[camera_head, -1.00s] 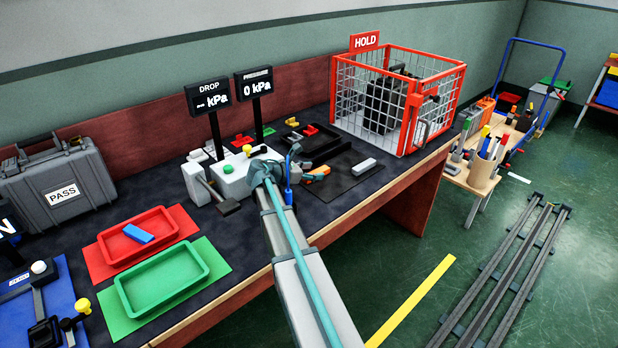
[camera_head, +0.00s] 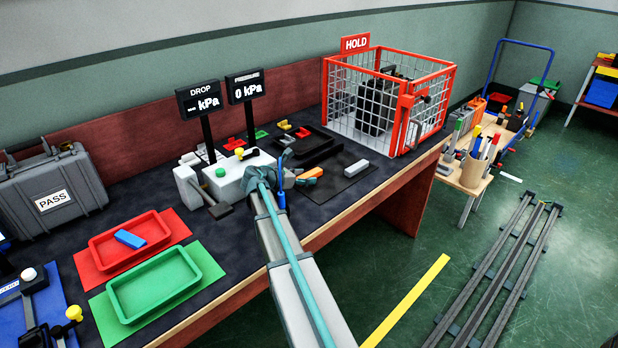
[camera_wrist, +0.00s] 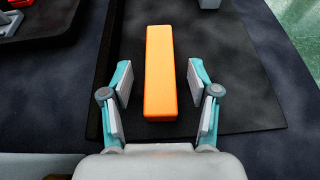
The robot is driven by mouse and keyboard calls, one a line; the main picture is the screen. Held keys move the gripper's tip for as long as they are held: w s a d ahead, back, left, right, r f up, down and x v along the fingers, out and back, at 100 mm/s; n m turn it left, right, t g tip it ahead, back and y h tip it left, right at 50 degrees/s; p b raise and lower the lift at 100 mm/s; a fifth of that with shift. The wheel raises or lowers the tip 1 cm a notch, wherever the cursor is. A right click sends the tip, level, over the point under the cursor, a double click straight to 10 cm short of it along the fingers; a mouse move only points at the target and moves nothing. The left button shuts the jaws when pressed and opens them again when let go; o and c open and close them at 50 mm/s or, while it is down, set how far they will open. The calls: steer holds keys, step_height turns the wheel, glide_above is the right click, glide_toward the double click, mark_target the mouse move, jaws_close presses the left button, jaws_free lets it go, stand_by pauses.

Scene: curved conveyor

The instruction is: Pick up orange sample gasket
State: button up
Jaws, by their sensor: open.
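The orange sample gasket (camera_wrist: 160,70) is a plain orange bar lying lengthwise on a dark mat in the wrist view. It also shows small in the head view (camera_head: 312,172), just right of my arm's end. My gripper (camera_wrist: 160,84) is open, with one teal-and-grey finger on each side of the bar's near half. Gaps show between the bar and both finger pads. I cannot tell how far the fingertips are above the mat. In the head view my arm hides most of the gripper.
A grey block (camera_head: 357,168) lies on the mat (camera_head: 345,184) to the right. A white box with a green button (camera_head: 220,172) stands left of my arm. The red wire HOLD cage (camera_head: 392,100) is behind right. Red (camera_head: 95,248) and green (camera_head: 118,305) trays lie left.

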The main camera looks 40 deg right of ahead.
jaws_close()
steer(key=shift+r, duration=0.2)
